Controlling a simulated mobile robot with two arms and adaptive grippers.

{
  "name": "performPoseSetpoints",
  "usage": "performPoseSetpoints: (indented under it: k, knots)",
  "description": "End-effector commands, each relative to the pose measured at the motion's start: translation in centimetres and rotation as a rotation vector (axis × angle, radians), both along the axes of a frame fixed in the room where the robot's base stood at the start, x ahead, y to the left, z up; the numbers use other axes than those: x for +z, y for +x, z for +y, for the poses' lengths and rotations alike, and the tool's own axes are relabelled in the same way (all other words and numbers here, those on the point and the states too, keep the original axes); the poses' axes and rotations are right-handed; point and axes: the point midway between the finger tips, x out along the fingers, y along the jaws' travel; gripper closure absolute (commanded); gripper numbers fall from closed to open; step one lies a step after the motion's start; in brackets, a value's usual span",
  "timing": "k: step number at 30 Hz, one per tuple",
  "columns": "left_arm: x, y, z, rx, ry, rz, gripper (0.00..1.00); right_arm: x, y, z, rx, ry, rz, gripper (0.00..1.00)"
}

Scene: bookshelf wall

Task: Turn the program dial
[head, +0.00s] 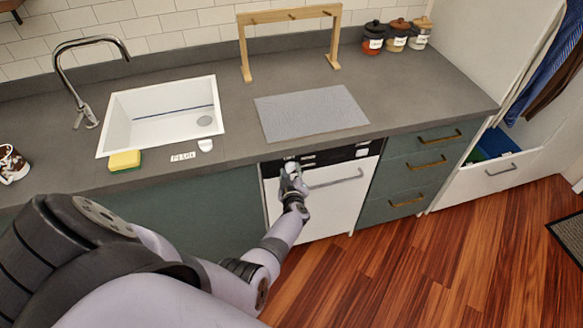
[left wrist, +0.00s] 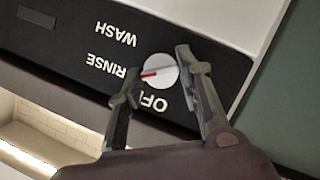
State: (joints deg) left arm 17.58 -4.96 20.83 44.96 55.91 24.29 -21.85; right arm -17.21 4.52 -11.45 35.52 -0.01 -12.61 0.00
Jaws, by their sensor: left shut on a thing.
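The dishwasher (head: 332,200) has a white door and a black control strip (head: 330,156) under the counter. The program dial (left wrist: 160,72) is a white disc with a red mark in the left wrist view. The red mark points left, toward the RINSE label (left wrist: 105,64). The WASH label (left wrist: 115,34) is above it, and the OFF label is partly hidden by a finger. My left gripper (head: 291,172) is at the strip's left part, its fingers (left wrist: 157,62) on both sides of the dial and shut on it. In the head view the gripper hides the dial.
A bar handle (head: 336,180) crosses the door beside my left gripper. Green drawers (head: 420,167) stand to the right. The counter above holds a sink (head: 150,105), a yellow sponge (head: 125,160) and a grey mat (head: 310,110). The wooden floor in front is clear.

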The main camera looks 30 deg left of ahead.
Motion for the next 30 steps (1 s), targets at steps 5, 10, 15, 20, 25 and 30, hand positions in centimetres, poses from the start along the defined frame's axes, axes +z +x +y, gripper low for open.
performPoseSetpoints:
  k: [5, 10, 15, 20, 25, 30]
  knots:
    - [0.14, 0.07, -0.05, -0.001, 0.034, 0.041, 0.95, 0.79, 0.0, -0.14, 0.001, -0.002, 0.0, 1.0]
    - [0.07, 0.06, -0.02, 0.001, 0.048, 0.056, 0.95, 0.94, 0.0, -0.2, 0.001, -0.002, 0.001, 1.0]
    - [0.03, 0.06, -0.01, 0.001, 0.05, 0.058, 0.95, 0.93, 0.0, -0.2, 0.001, -0.002, 0.001, 1.0]
    - [0.04, 0.07, 0.0, 0.001, 0.05, 0.058, 0.95, 0.93, 0.0, -0.19, 0.001, -0.002, 0.001, 1.0]
    - [0.05, 0.06, 0.02, 0.002, 0.05, 0.057, 0.59, 0.93, 0.0, -0.19, 0.001, -0.002, 0.001, 1.0]
    - [0.05, 0.06, 0.02, 0.001, 0.05, 0.058, 0.48, 0.93, 0.0, -0.18, 0.001, -0.002, 0.0, 1.0]
